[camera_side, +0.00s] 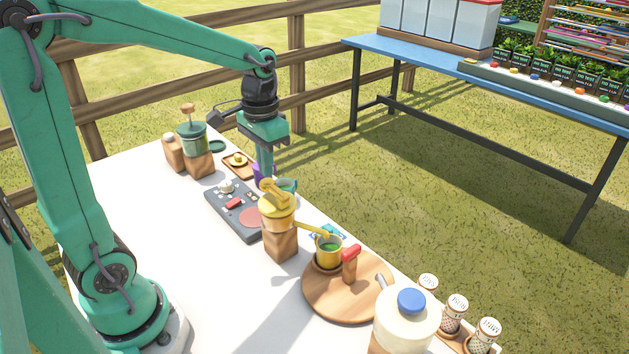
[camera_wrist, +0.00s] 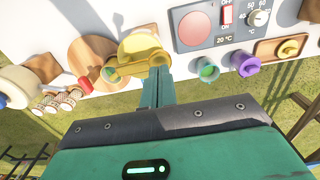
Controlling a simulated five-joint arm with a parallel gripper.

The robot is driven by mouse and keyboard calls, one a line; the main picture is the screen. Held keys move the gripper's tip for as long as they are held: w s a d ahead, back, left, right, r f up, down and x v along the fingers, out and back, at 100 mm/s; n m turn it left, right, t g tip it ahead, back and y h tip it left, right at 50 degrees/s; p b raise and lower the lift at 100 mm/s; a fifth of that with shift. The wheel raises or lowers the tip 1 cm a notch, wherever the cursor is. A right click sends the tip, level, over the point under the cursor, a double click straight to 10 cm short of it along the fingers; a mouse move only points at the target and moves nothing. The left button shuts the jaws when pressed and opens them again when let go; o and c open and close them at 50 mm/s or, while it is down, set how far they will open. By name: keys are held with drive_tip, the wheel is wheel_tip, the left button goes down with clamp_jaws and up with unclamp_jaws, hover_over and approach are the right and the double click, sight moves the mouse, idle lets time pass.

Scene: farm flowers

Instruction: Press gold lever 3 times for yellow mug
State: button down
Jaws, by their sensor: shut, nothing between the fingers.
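The gold dispenser (camera_side: 277,213) stands on a wooden block, with its gold lever (camera_side: 271,190) on top and a spout pointing right. In the wrist view the gold dispenser (camera_wrist: 138,43) is just beyond my fingertips. My gripper (camera_side: 265,180) is shut and empty, pointing down beside the lever on its far side. In the wrist view my fingertips (camera_wrist: 160,72) are at the lever's end; I cannot tell whether they touch. The yellow mug (camera_side: 328,254) holds green liquid and stands under the spout on a round wooden board (camera_side: 340,305).
A red-topped wooden handle (camera_side: 350,264) stands beside the mug. A grey control panel (camera_side: 236,208), a green dispenser (camera_side: 192,138) and green (camera_wrist: 207,70) and purple (camera_wrist: 243,63) cups are nearby. A cream jar (camera_side: 408,315) and shakers (camera_side: 454,309) stand at front right.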

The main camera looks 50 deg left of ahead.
drive_tip(key=shift+f, duration=1.45)
drive_tip(key=shift+r, duration=1.45)
drive_tip(key=shift+f, duration=1.2)
idle(2.2)
drive_tip(key=shift+r, duration=1.2)
idle(0.5)
